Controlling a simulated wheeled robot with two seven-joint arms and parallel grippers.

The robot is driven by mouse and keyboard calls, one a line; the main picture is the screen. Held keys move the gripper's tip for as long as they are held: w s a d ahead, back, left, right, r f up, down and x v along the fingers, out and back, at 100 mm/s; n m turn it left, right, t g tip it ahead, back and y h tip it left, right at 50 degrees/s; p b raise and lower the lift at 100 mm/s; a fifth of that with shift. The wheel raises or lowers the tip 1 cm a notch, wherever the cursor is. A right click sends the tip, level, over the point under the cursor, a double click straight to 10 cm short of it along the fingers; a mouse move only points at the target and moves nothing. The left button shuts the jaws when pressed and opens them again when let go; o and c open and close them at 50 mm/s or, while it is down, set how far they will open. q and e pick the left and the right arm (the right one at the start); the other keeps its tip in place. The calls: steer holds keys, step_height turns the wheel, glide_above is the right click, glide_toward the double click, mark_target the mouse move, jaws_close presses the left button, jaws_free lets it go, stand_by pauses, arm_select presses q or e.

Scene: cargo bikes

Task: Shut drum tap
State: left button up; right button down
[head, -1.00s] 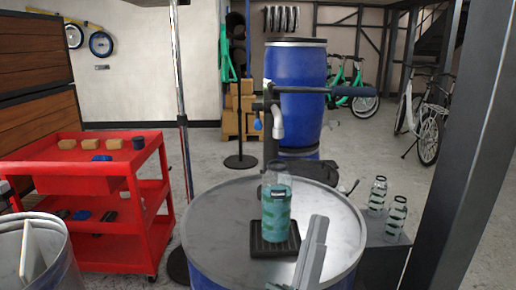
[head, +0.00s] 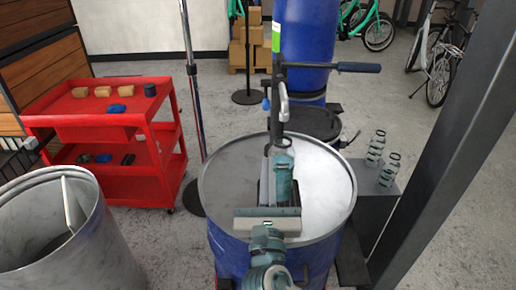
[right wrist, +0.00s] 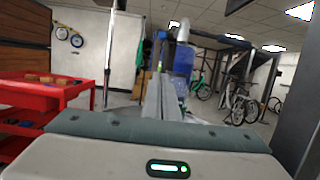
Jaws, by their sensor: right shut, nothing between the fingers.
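The drum tap (head: 284,104) stands on a dark upright pipe over the drum, with a pale spout and a small blue lever (head: 266,103) at its left. In the right wrist view the pale spout (right wrist: 183,31) shows above my fingers. A bottle of green liquid (head: 283,172) stands below the spout, partly hidden by my right gripper. My right gripper (head: 269,158) is shut and empty, low over the drum lid, its fingers pointing toward the tap's pipe. It also shows in the right wrist view (right wrist: 160,85). My left gripper is not in view.
The blue drum's metal lid (head: 325,185) is mostly bare. A dark bar with a grip (head: 358,67) juts right from the pipe. Two bottles (head: 377,147) stand on a grey stand at the right. A dark post, a red cart (head: 110,132) and an open bin (head: 95,225) flank the drum.

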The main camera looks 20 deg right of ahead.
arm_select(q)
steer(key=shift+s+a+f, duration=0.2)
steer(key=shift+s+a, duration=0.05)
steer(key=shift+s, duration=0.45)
arm_select(e)
steer(key=shift+w+a, duration=0.15)
steer(key=shift+a, duration=0.05)
arm_select(q)
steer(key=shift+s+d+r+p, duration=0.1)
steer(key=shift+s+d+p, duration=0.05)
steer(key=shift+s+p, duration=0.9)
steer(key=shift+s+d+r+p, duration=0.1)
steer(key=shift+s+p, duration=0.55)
steer(key=shift+p, duration=0.65)
arm_select(e)
steer(key=w+d+r, duration=0.2)
steer(key=w+r, duration=0.4)
steer(key=w, duration=0.3)
steer(key=shift+d+r, duration=0.2)
steer(key=shift+d, duration=0.2)
steer(key=shift+w, duration=0.1)
